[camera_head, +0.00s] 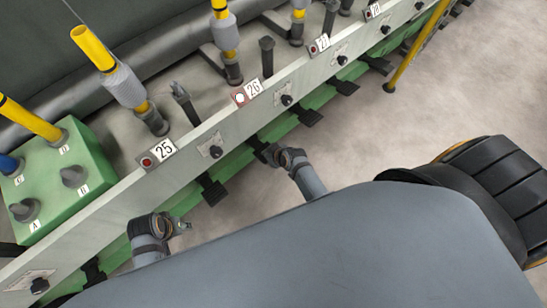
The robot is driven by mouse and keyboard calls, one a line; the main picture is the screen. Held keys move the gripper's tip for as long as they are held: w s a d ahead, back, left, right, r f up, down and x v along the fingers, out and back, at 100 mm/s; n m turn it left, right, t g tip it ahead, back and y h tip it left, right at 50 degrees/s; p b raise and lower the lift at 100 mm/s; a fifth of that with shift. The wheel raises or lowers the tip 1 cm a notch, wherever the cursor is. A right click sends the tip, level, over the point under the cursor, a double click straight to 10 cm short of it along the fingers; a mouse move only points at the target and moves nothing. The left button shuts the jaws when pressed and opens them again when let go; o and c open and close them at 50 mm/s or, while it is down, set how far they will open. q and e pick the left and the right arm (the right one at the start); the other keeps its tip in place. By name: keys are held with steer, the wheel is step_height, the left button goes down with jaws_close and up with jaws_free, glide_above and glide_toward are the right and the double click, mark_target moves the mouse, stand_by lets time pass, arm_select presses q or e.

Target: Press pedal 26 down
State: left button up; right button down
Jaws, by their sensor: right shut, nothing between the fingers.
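The red-edged label 26 (253,88) sits on top of the pale machine rail. Pedal 26 (257,147), a small black pedal, is on the green lower beam below that label and is partly hidden by my right gripper. My right gripper (270,155) is shut and empty, right at this pedal. I cannot tell whether it touches the pedal or whether the pedal is pressed.
Pedal 25 (213,190) and pedal 27 (310,117) flank it. The pale rail (130,200) with black knobs runs diagonally. Yellow bobbins (92,46) stand behind it. A green control box (55,185) is at left. Floor (430,115) is open at right.

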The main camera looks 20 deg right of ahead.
steer(key=shift+f, duration=0.1)
steer(key=shift+f+b, duration=1.1)
steer(key=shift+f, duration=0.45)
arm_select(q)
step_height(320, 180, up, 6)
steer(key=d+p, duration=0.1)
step_height(320, 180, down, 12)
steer(key=a+p, duration=0.2)
steer(key=p, duration=0.1)
steer(key=shift+s+a, duration=0.2)
steer(key=shift+s, duration=0.15)
arm_select(e)
steer(key=s+d+r, duration=0.1)
steer(key=s+d, duration=0.1)
steer(key=s, duration=0.5)
steer(key=shift+d, duration=0.3)
steer(key=shift+s+r, duration=0.1)
